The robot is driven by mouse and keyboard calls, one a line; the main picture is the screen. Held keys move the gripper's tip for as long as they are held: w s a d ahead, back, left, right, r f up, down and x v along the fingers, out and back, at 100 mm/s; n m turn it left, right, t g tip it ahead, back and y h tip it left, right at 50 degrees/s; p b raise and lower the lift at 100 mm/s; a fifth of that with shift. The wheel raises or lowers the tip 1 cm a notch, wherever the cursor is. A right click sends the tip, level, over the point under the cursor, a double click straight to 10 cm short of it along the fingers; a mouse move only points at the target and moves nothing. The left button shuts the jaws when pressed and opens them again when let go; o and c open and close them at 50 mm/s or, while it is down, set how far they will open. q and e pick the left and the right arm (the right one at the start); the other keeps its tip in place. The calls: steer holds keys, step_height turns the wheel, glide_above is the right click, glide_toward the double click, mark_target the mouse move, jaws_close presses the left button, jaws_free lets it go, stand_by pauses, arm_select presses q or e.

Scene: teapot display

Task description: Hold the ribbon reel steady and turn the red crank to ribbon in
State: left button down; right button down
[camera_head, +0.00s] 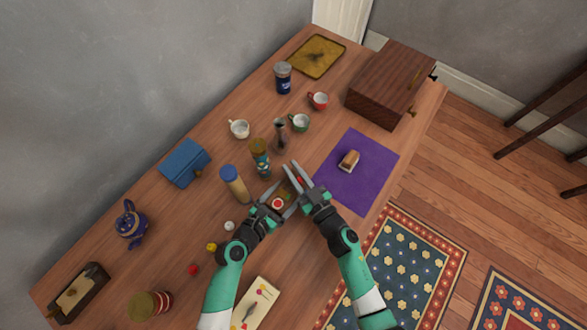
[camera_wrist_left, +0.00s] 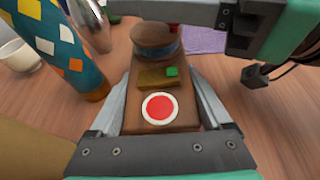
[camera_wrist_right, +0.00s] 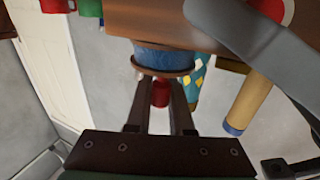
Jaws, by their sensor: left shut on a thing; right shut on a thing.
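The ribbon reel (camera_head: 278,203) is a small wooden base with a red-and-white disc on top. In the left wrist view its base (camera_wrist_left: 158,126) carries a green-marked block and a round wooden spool wound with blue ribbon (camera_wrist_left: 165,50). My left gripper (camera_head: 287,193) is shut on the base, a finger along each side. The red crank (camera_wrist_right: 160,92) shows beside the spool in the right wrist view, between the fingers of my right gripper (camera_wrist_right: 160,95), which is shut on it. My right gripper's fingers partly hide the spool end in the head view.
A patterned bottle (camera_head: 261,157) and a tan cylinder with a blue cap (camera_head: 234,184) stand close left of the reel. A dark vase (camera_head: 280,134) stands behind. A purple cloth (camera_head: 369,182) with a brown object (camera_head: 348,160) lies to the right.

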steer(key=shift+r+m+t+h, duration=0.2)
steer(key=shift+m+t+h, duration=0.2)
steer(key=shift+h, duration=0.1)
steer(key=shift+f+m+h, duration=0.15)
steer(key=shift+m+h, duration=0.15)
steer(key=shift+h, duration=0.2)
steer(key=c, duration=0.8)
jaws_free()
steer(key=v, duration=1.2)
steer(key=shift+f, duration=0.1)
